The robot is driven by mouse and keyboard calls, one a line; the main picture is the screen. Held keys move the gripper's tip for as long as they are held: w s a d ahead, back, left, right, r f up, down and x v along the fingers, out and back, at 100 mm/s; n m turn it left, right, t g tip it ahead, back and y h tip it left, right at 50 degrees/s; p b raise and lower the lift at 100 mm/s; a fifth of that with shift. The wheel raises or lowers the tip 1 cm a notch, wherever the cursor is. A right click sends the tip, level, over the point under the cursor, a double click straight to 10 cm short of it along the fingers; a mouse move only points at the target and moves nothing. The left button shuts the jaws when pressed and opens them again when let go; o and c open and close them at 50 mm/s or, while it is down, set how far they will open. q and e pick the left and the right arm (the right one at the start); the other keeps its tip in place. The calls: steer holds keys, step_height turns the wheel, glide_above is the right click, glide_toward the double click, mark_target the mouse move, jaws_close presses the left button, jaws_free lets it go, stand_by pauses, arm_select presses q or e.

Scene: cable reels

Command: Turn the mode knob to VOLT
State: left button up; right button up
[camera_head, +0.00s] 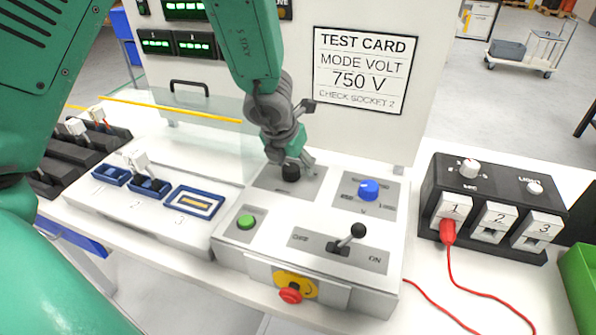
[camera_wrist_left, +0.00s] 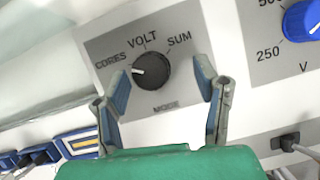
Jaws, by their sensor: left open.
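The black mode knob (camera_wrist_left: 152,70) sits on a grey plate marked CORES, VOLT, SUM and MODE in the left wrist view. Its white pointer mark is on the left side, toward CORES. In the head view the knob (camera_head: 290,172) shows just below my left gripper (camera_head: 297,158), partly hidden by it. My left gripper (camera_wrist_left: 162,78) is open, with one finger on each side of the knob. Gaps show between fingers and knob in the wrist view; contact cannot be told. My right gripper is not in view.
A blue knob (camera_head: 369,190) is right of the mode knob. A green button (camera_head: 246,222), a black lever (camera_head: 352,237) and a red knob (camera_head: 290,295) are nearer. A clear panel (camera_head: 180,125) stands to the left. A test card (camera_head: 364,70) reads MODE VOLT, 750 V.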

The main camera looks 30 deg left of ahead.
mark_target(289, 167)
arm_select(q)
steer(key=shift+w+a+f, duration=0.15)
steer(key=shift+a+f, duration=0.7)
steer(key=shift+f, duration=0.15)
steer(key=shift+w+a+f, duration=0.2)
steer(key=shift+a+f, duration=0.15)
steer(key=shift+a, duration=0.05)
steer(key=shift+d, duration=0.35)
steer(key=shift+d+r, duration=0.15)
steer(key=shift+d, duration=0.2)
steer(key=c, duration=0.4)
steer(key=shift+d, duration=0.25)
steer(key=c, duration=0.7)
steer(key=shift+s+a, duration=0.15)
steer(key=shift+a, duration=0.3)
steer(key=shift+c, duration=0.3)
steer(key=shift+d, duration=0.1)
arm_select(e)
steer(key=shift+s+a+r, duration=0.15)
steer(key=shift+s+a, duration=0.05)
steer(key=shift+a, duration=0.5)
